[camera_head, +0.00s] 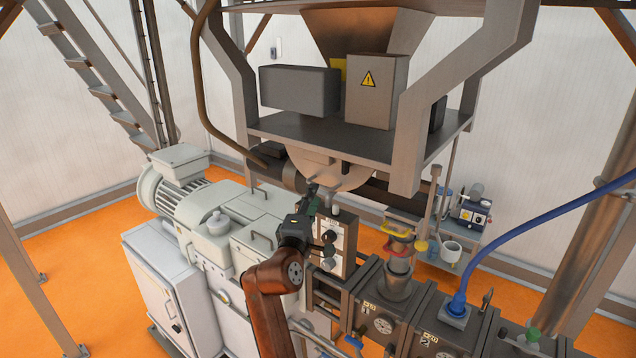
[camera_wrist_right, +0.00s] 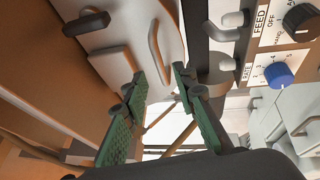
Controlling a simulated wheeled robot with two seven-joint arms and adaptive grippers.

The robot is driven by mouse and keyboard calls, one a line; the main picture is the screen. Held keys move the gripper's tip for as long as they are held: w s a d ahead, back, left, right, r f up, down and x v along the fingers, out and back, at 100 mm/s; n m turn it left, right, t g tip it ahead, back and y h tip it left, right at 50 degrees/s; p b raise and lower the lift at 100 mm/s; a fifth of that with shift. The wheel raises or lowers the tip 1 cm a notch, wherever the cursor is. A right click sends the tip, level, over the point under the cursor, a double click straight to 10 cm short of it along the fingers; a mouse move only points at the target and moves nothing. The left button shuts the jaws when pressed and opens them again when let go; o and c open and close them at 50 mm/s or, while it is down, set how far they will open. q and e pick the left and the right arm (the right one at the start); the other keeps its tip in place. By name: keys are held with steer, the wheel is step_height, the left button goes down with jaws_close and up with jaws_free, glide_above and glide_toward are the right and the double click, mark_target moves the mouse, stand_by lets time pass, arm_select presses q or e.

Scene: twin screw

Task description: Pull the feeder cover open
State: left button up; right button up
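The feeder cover seems to be the pale rounded plate (camera_head: 345,178) under the feeder frame in the head view, partly hidden by my right gripper. In the right wrist view a pale plate (camera_wrist_right: 120,30), probably this cover, fills the upper left, with a dark handle (camera_wrist_right: 86,24) and a curved raised bar (camera_wrist_right: 163,47). My right gripper (camera_head: 312,192) is in front of the plate, near its lower left. In the wrist view its green-padded fingers (camera_wrist_right: 161,76) are apart with nothing between them. Contact with the plate cannot be told. My left gripper is not in view.
A control panel (camera_head: 336,240) stands just right of my right gripper; its black knob (camera_wrist_right: 301,20) and blue knob (camera_wrist_right: 279,75) show close by. The grey feeder frame (camera_head: 330,140) is above. A white motor housing (camera_head: 180,190) is left, and dark barrel blocks (camera_head: 375,320) are lower right.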

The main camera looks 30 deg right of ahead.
mark_target(320, 166)
steer(key=p+x, duration=0.1)
steer(key=x, duration=0.5)
steer(key=shift+f+p, duration=0.1)
steer(key=shift+p, duration=0.3)
steer(key=shift+c, duration=0.3)
jaws_close()
